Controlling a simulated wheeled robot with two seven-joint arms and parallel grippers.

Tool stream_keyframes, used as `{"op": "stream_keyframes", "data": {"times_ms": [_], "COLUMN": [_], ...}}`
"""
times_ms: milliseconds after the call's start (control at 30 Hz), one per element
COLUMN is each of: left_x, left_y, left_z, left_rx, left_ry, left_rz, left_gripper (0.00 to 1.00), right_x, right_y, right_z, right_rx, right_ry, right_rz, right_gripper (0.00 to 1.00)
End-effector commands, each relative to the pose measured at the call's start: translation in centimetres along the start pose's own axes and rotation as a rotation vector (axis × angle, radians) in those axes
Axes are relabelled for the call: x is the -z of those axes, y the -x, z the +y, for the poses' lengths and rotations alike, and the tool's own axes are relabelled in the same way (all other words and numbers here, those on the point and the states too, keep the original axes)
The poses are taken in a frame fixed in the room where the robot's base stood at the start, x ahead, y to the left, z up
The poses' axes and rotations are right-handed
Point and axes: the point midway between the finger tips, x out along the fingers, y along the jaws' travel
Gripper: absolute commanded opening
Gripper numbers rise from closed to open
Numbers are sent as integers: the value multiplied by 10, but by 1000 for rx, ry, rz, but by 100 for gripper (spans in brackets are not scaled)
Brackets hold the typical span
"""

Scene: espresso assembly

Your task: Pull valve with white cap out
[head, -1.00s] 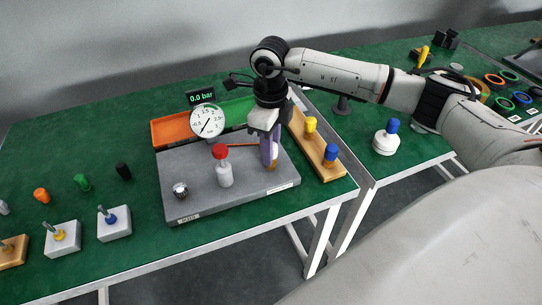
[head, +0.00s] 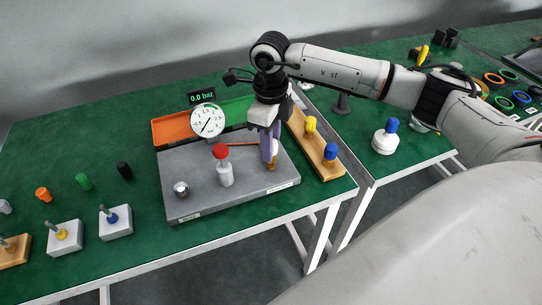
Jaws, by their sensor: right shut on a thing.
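My right gripper (head: 268,148) reaches down from above over the right part of the grey base plate (head: 190,156). Its purple fingers are shut on the valve, whose brass-coloured lower part (head: 271,166) shows just below the fingertips, at the plate. The white cap is mostly hidden by the fingers, and I cannot tell whether the valve has come clear of the plate. My left gripper is not in view.
A pressure gauge (head: 207,120) and a 0.0 bar display (head: 202,97) stand behind the plate. Orange (head: 172,131) and green (head: 236,109) trays lie behind. A wooden block (head: 327,168) with yellow and blue caps is close on the right. A silver knob (head: 181,189) sits front left.

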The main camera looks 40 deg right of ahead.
Motion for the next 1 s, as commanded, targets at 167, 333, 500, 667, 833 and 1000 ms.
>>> {"op": "stream_keyframes", "data": {"times_ms": [167, 333, 500, 667, 833, 1000], "left_x": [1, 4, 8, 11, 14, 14], "left_y": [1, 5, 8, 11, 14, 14], "left_z": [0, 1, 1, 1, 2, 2], "left_rx": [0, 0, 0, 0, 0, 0], "left_ry": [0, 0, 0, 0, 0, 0], "left_rz": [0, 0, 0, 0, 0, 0], "left_gripper": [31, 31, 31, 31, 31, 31], "right_x": [0, 0, 0, 0, 0, 0], "right_y": [3, 10, 17, 23, 30, 31], "right_z": [0, 0, 0, 0, 0, 0], "right_rx": [0, 1, 1, 1, 1, 0], "right_ry": [0, 0, 0, 0, 0, 0], "right_rz": [-1, -2, -2, -2, -1, -1], "right_gripper": [0, 0, 0, 0, 0, 0]}}
